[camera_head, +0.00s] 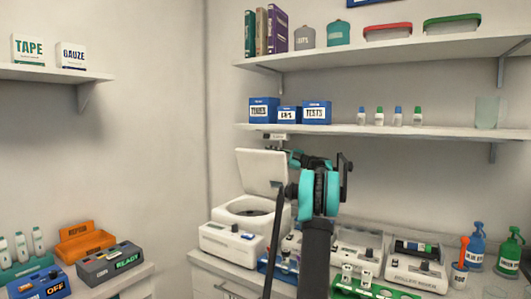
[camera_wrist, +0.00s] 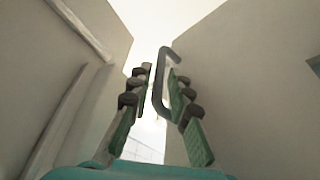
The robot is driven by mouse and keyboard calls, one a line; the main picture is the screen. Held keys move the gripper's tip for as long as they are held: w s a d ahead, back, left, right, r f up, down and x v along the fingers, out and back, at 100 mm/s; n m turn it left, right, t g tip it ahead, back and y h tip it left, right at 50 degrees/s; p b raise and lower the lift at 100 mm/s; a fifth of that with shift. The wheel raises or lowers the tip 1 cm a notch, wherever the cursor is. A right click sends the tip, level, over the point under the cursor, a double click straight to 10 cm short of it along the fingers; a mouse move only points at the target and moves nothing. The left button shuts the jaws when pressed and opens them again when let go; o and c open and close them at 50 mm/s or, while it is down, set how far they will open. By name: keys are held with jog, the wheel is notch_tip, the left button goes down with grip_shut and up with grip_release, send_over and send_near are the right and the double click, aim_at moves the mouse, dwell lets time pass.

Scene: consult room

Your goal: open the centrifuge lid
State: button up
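The centrifuge (camera_head: 232,240) is the white machine at the left end of the counter. Its lid (camera_head: 262,170) stands raised, nearly upright, above the round bowl (camera_head: 248,208), which is uncovered. My gripper is at the right side of the lid, partly hidden by my arm in the head view. In the wrist view, my gripper (camera_wrist: 160,80) has its two green-padded fingers apart. A dark grey handle (camera_wrist: 158,92) shows between them, with no clear grip on it. Pale flat surfaces fill both sides of that view.
More white devices (camera_head: 358,245) and a tube rack (camera_head: 365,285) stand right of the centrifuge. Blue and green pump bottles (camera_head: 477,245) are at the far right. A shelf (camera_head: 400,133) with boxes and small bottles hangs above. An orange bin (camera_head: 85,245) is on the left counter.

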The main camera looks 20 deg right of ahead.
jog(key=shift+x, duration=1.2)
jog(key=shift+c, duration=0.6)
grip_shut()
